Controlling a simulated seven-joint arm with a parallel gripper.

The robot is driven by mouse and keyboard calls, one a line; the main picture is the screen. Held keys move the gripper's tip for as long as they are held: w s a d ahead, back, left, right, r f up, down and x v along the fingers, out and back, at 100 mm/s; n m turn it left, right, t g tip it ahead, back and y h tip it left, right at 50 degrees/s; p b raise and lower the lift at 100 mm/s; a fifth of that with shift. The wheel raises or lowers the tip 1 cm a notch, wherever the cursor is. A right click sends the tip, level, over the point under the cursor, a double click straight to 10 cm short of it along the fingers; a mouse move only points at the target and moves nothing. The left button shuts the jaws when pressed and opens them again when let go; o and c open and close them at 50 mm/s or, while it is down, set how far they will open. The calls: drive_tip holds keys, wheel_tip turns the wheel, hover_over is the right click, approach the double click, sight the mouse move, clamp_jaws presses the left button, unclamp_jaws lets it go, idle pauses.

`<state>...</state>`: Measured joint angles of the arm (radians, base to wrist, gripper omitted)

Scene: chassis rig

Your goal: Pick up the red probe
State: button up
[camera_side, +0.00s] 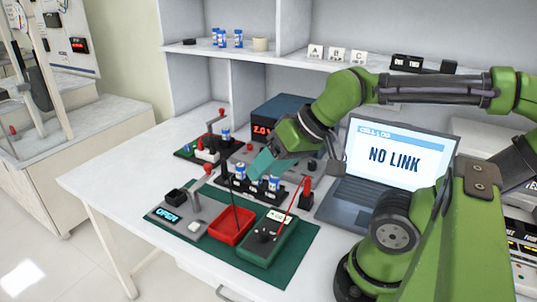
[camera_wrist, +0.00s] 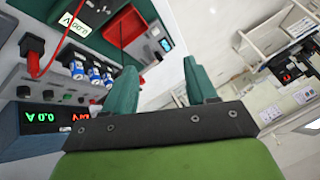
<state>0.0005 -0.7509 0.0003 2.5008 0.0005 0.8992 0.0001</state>
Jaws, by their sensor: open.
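The red probe (camera_side: 306,185) stands upright in a black holder to the right of the row of blue cylinders in the side view. A red lead runs from it down to the green meter box (camera_side: 268,240). In the wrist view the red probe (camera_wrist: 34,66) shows at the upper left, with its lead rising to the top edge. My gripper (camera_side: 262,163) is open and empty, above and behind the blue cylinders, left of the probe and apart from it. Its two teal fingers (camera_wrist: 160,88) are spread in the wrist view, with nothing between them.
Blue cylinders (camera_side: 257,182) stand in a black rack close to my gripper. A red tray (camera_side: 232,226) and a device reading OPEN (camera_side: 168,214) sit on the green mat (camera_side: 290,268). The laptop (camera_side: 395,160) reads NO LINK, right of the probe. A dark display box (camera_side: 275,118) stands behind.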

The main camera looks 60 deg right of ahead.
drive_tip(key=shift+c, duration=0.2)
idle(0.3)
drive_tip(key=shift+c, duration=0.6)
drive_tip(key=shift+d, duration=0.1)
